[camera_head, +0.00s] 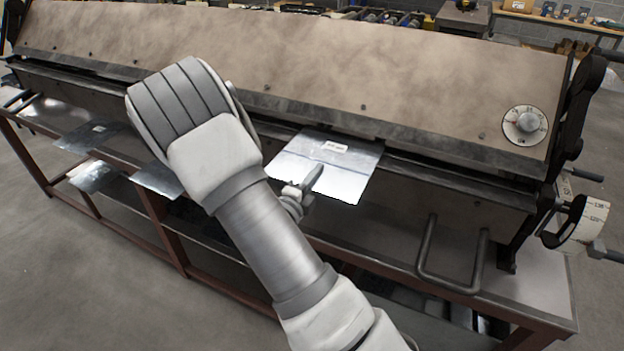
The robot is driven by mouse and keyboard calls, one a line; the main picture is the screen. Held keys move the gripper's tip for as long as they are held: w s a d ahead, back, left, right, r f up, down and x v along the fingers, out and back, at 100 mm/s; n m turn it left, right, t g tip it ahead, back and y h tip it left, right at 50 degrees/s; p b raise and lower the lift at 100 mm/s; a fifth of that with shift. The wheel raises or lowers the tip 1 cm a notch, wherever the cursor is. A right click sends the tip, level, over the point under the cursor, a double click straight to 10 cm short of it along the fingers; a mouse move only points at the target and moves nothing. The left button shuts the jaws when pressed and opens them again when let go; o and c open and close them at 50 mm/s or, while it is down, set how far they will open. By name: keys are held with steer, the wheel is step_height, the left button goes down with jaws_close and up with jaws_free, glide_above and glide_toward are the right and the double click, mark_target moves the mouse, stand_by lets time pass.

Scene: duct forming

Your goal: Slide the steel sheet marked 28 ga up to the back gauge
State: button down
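A bright steel sheet (347,182) lies at the front of the brake, its far edge at or under the long clamping beam (300,60). It carries a small white label (334,147), too small to read, so I cannot tell if it says 28 ga. My gripper (314,178) is at the sheet's near left part, low over it or touching it; I cannot tell which. Its fingers are small and seen from behind, so their opening is unclear. The back gauge is not visible; the beam hides the area behind it.
Other sheets lie left of my arm: one with a label (92,136), one lower (93,176), one (158,179) partly behind my arm. A bent handle (450,262) sticks out at the front right. A round dial (525,125) and a graduated scale (588,222) are at right.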

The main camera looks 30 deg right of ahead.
steer(key=shift+w+f, duration=0.1)
steer(key=shift+f, duration=0.35)
stand_by(0.6)
steer(key=c, duration=1)
jaws_free()
steer(key=shift+s+p+v, duration=0.2)
steer(key=shift+p+v, duration=1.2)
steer(key=shift+v, duration=3.6)
steer(key=shift+d, duration=0.2)
